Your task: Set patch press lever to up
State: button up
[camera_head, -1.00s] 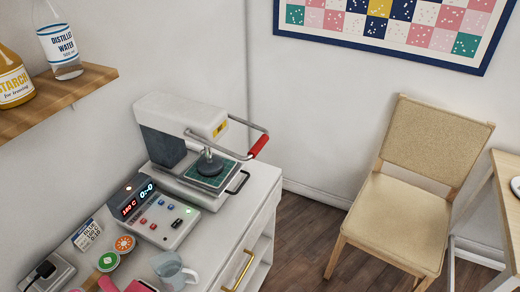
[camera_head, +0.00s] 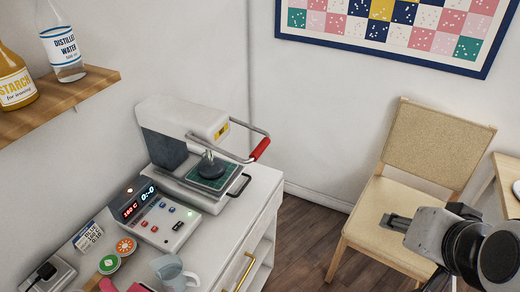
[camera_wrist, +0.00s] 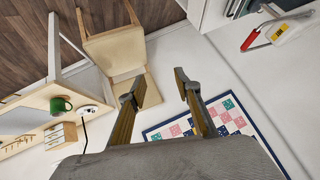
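The patch press (camera_head: 185,125) stands on the white cabinet top, with a white and dark grey body. Its lever, a metal bar with a red grip (camera_head: 260,149), reaches out to the right of the press head. The round press plate (camera_head: 211,165) sits low on or just over a green patterned patch (camera_head: 208,180); I cannot tell if they touch. My gripper (camera_head: 395,221) is at the lower right, in front of the chair and far from the lever. In the wrist view my gripper (camera_wrist: 162,88) has its fingers apart with nothing between them. The red grip also shows there (camera_wrist: 250,40).
A control box (camera_head: 152,212) with lit displays is in front of the press. A glass mug (camera_head: 172,272) stands nearer. A wooden shelf (camera_head: 60,105) with bottles is at upper left. A beige chair (camera_head: 425,170) stands right of the cabinet, with open floor (camera_head: 310,235) between them.

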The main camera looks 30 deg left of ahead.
jog(key=w+a+m+t+y, duration=0.1)
jog(key=w+a+t+y, duration=0.1)
jog(key=w+a, duration=0.7)
jog(key=m+t, duration=0.3)
jog(key=m, duration=0.1)
send_near(259, 155)
jog(key=w+d+r, duration=0.2)
jog(key=w+d, duration=0.2)
jog(key=w, duration=0.2)
jog(key=shift+s+a+f+m+t, duration=0.4)
jog(key=shift+a+f, duration=0.35)
jog(key=shift+a, duration=0.25)
jog(key=shift+s+a+f+m+t, duration=0.35)
jog(key=shift+a+f, duration=0.4)
jog(key=shift+a, duration=0.25)
jog(key=shift+s+a+f+m+t, duration=0.25)
jog(key=shift+a+f+m, duration=0.2)
jog(key=shift+a+f, duration=0.45)
jog(key=shift+w+a+r, duration=0.1)
jog(key=shift+a+r, duration=0.05)
jog(key=shift+x, duration=3.8)
grip_shut()
